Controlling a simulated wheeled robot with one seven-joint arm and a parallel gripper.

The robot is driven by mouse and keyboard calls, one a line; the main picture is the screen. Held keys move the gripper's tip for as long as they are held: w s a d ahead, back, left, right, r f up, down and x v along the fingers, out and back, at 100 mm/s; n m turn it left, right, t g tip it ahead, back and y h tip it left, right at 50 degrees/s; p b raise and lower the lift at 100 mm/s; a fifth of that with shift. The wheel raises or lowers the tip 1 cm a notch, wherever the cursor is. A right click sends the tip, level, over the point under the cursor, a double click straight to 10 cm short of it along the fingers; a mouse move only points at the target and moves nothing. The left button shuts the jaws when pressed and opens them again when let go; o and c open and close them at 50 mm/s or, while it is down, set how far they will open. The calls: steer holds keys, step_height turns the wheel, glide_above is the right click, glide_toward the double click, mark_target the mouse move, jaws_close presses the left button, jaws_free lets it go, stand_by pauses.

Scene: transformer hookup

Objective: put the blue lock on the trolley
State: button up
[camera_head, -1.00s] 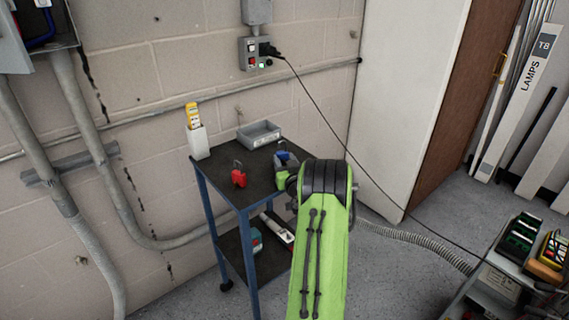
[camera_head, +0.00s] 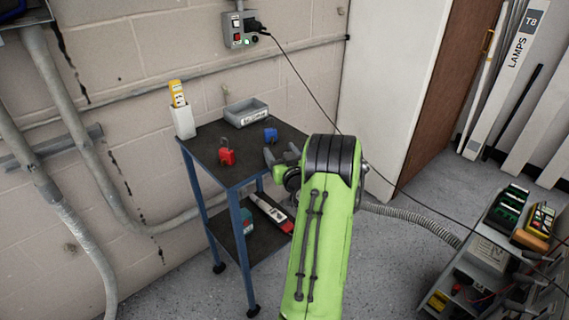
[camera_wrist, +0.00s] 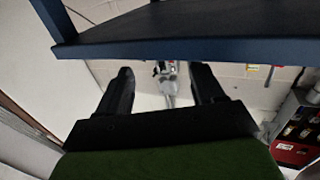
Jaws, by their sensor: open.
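The blue lock (camera_head: 270,134) stands on the dark top of the trolley (camera_head: 240,175), towards its right side, in the head view. My gripper (camera_head: 273,158) is at the trolley's right edge, just in front of the blue lock and apart from it. In the wrist view my gripper (camera_wrist: 163,85) shows two dark fingers spread apart with nothing between them. The trolley's blue edge (camera_wrist: 190,48) crosses the top of the wrist view. The blue lock cannot be seen there. My green arm hides part of the trolley's right side.
A red lock (camera_head: 226,157) stands left of the blue one on the trolley top. A grey bin (camera_head: 246,112) and a white holder with a yellow item (camera_head: 183,120) are at the back. A cart with instruments (camera_head: 490,255) stands at the lower right.

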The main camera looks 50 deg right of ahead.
steer(key=v, duration=0.4)
steer(key=w+a+r+n+y, duration=0.1)
steer(key=w+a, duration=0.1)
steer(key=w+a+r+n+t+y, duration=0.1)
steer(key=a+y, duration=0.1)
steer(key=a, duration=0.1)
steer(key=w+a+r+n+t+y, duration=0.1)
steer(key=w+a+n+y, duration=0.1)
steer(key=a, duration=0.1)
steer(key=shift+w+a+r, duration=0.1)
steer(key=shift+w+a, duration=0.05)
steer(key=shift+w, duration=0.25)
steer(key=w+a+r+n+g+y, duration=0.15)
steer(key=a+n+g+y, duration=0.6)
steer(key=a, duration=1.85)
steer(key=s+a+m+g+h, duration=0.1)
steer(key=s+a+m+g, duration=0.1)
steer(key=s, duration=0.9)
steer(key=s+a+r+m+g+h, duration=0.1)
steer(key=s+a+m, duration=0.1)
steer(key=s, duration=0.9)
steer(key=shift+a+r+g, duration=0.25)
steer(key=shift+a+g, duration=0.1)
steer(key=shift+a, duration=0.2)
